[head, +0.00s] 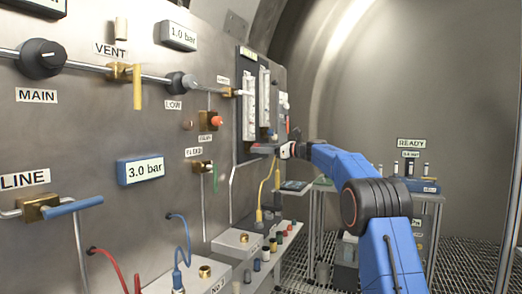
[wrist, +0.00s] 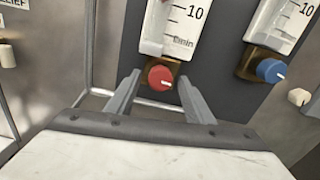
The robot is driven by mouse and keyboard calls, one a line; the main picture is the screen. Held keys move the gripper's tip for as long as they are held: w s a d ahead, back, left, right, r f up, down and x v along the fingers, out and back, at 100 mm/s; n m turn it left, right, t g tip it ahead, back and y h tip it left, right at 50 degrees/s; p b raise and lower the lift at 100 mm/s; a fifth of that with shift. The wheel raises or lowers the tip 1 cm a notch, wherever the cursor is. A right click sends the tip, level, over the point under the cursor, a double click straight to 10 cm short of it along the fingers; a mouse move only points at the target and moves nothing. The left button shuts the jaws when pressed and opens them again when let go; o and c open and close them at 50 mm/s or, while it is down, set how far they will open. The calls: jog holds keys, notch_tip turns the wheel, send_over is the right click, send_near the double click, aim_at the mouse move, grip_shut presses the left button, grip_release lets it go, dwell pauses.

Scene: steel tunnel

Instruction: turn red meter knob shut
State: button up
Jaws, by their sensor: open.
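The red meter knob (wrist: 160,77) sits at the foot of a clear flow meter (wrist: 163,25) in the wrist view, with a pale mark on its face. My gripper (wrist: 160,88) is open, with one finger on each side of the red knob. I cannot tell whether the fingers touch it. In the head view my gripper (head: 283,149) is at the lower part of the dark meter panel (head: 240,130), at the end of my blue arm. The red knob is hard to make out there.
A blue knob (wrist: 270,70) under a second meter (wrist: 282,22) is to the right of the red one. A pale metal pipe (wrist: 89,50) runs on the left. In the head view, a yellow cable (head: 265,188) hangs below the panel, and a bench with small fittings (head: 240,238) stands beneath.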

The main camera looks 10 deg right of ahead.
jog(key=c, duration=1)
jog(key=shift+c, duration=0.2)
jog(key=shift+w+n, duration=0.1)
jog(key=shift+n, duration=6.9)
